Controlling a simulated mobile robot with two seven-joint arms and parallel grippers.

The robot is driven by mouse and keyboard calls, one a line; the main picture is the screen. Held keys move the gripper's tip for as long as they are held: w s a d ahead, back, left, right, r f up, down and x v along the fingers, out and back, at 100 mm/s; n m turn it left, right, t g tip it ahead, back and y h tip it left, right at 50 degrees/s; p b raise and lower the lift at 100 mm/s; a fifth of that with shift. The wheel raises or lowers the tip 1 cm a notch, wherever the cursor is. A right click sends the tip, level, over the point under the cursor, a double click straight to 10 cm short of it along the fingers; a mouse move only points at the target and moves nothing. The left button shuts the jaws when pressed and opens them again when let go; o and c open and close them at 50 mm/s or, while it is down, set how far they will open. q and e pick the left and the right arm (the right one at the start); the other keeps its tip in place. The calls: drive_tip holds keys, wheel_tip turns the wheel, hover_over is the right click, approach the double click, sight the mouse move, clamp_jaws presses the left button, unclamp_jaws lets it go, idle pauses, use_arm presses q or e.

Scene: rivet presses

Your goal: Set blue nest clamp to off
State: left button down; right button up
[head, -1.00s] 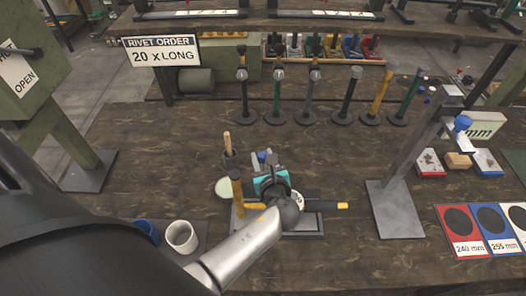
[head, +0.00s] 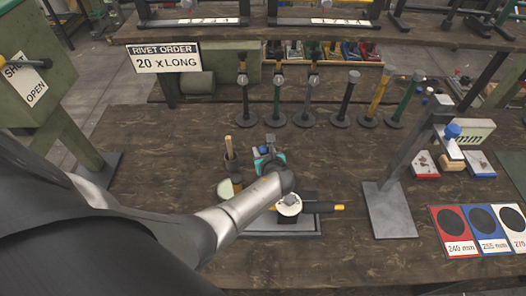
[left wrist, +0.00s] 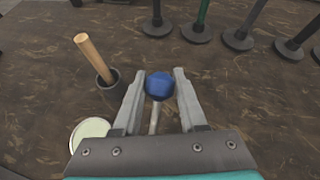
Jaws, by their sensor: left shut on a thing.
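The blue knob (left wrist: 160,85) of a clamp lever with a pale shaft sits between the two grey fingers of my left gripper (left wrist: 158,80), which is shut on it. In the head view the left gripper (head: 269,160) is over the nest fixture in the middle of the bench, and a bit of the blue knob (head: 263,150) shows at its tips. The fixture's grey base plate (head: 300,228) and a yellow-ended handle (head: 338,207) show to the right of my wrist. My arm hides much of the fixture. My right gripper is out of view.
A wooden-handled tool stands in a dark cup (left wrist: 108,82), close left of the gripper, with a pale green disc (left wrist: 90,133) nearby. Several upright posts (head: 307,118) stand behind. A grey metal stand (head: 390,205) is to the right, with coloured size cards (head: 455,245) beyond.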

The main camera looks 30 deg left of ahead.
use_arm(q)
drive_tip(key=shift+w+a+f, duration=0.2)
drive_tip(key=shift+w+f, duration=0.05)
idle(0.4)
drive_tip(key=shift+c, duration=2.4)
unclamp_jaws()
drive_tip(key=shift+d, duration=0.1)
drive_tip(key=p+v, duration=0.4)
drive_tip(key=v, duration=1.1)
drive_tip(key=shift+s, duration=0.15)
